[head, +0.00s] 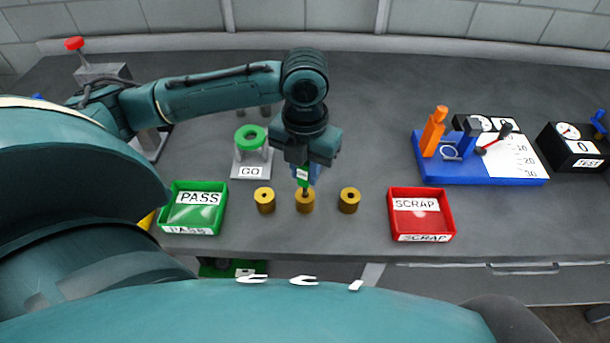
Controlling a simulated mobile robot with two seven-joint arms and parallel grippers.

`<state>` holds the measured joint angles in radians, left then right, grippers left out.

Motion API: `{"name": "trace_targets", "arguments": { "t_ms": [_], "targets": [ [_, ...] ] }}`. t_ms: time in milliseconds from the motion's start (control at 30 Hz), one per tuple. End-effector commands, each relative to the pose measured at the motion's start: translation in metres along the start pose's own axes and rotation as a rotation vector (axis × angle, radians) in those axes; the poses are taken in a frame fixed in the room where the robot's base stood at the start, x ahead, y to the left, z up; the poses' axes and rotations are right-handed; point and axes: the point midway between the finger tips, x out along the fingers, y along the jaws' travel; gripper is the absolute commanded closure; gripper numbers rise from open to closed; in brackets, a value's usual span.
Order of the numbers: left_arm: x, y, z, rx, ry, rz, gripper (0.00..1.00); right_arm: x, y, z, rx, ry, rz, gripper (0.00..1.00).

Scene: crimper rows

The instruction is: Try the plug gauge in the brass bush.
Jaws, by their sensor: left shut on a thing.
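Three brass bushes stand in a row near the front edge of the bench: a left one (265,200), a middle one (305,202) and a right one (349,200). My left gripper (303,166) points down above the middle bush and is shut on the green plug gauge (303,178). The gauge is upright, with its lower end at the top of the middle bush. I cannot tell how far it is inside the bore. My right gripper is not in view.
A green PASS tray (170,229) is left of the bushes and a red SCRAP tray (447,222) is right. A GO stand (252,171) with a green ring is behind. A blue tool board (435,178) and black TEST box (585,146) lie further right.

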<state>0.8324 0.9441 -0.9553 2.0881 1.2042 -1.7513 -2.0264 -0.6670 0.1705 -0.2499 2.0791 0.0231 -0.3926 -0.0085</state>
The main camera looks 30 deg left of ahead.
Motion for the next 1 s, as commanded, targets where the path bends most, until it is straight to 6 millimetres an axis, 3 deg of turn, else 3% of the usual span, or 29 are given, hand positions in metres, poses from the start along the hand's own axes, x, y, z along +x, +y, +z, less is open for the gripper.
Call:
{"name": "trace_targets", "arguments": {
  "t_ms": [567,1000],
  "targets": [
    [-0.025,0.0,0.0,0.0,-0.001,0.0,1.0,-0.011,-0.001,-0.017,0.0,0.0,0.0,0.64],
    [-0.041,0.0,0.0,0.0,-0.001,-0.001,1.0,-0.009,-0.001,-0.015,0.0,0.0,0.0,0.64]
  ]
}}
